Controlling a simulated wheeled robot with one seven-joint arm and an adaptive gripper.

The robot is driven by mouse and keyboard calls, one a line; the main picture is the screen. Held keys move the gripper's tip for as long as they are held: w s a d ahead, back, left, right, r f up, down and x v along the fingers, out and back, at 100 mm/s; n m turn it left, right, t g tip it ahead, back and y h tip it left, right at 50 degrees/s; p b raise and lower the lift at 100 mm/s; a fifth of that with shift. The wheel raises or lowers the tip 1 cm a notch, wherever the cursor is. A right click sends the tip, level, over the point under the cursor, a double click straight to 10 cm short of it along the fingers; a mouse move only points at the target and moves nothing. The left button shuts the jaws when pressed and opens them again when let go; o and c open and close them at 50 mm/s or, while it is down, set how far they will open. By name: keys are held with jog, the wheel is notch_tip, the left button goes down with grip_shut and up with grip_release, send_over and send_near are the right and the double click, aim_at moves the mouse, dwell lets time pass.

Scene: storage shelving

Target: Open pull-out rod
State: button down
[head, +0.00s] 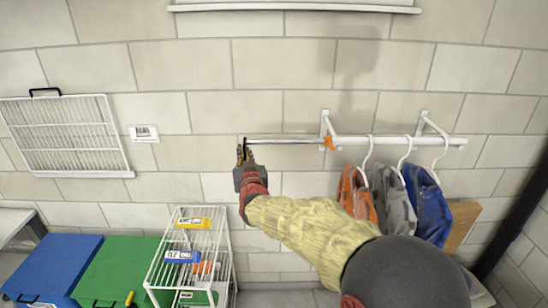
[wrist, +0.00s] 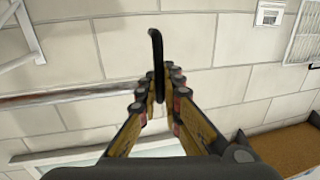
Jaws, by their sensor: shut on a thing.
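The pull-out rod is mounted on the wall by white brackets. Its white outer bar (head: 390,141) runs to the right, and a thin metal inner rod (head: 285,141) sticks out to the left of it. A black handle stands at the inner rod's left end; in the wrist view the handle (wrist: 156,45) rises between the fingers. My gripper (head: 244,156) is shut on the handle from below. In the wrist view the fingers (wrist: 159,85) close around the handle's lower part, which they hide. The inner rod (wrist: 70,95) extends left from there, blurred.
Orange, grey and blue garments (head: 395,195) hang on white hangers from the outer bar. A white wire rack (head: 65,135) is on the wall at left. A white wire shelf (head: 190,245) and blue (head: 50,265) and green (head: 115,265) boxes stand below.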

jog(key=a+p, duration=0.1)
jog(key=a, duration=0.7)
jog(key=shift+a+p, duration=0.25)
jog(key=shift+p, duration=0.1)
jog(key=c, duration=2.1)
grip_release()
jog(key=shift+o, duration=0.5)
jog(key=s+d, duration=0.2)
jog(key=s, duration=0.9)
jog(key=shift+s+d, duration=0.2)
jog(key=shift+s, duration=0.2)
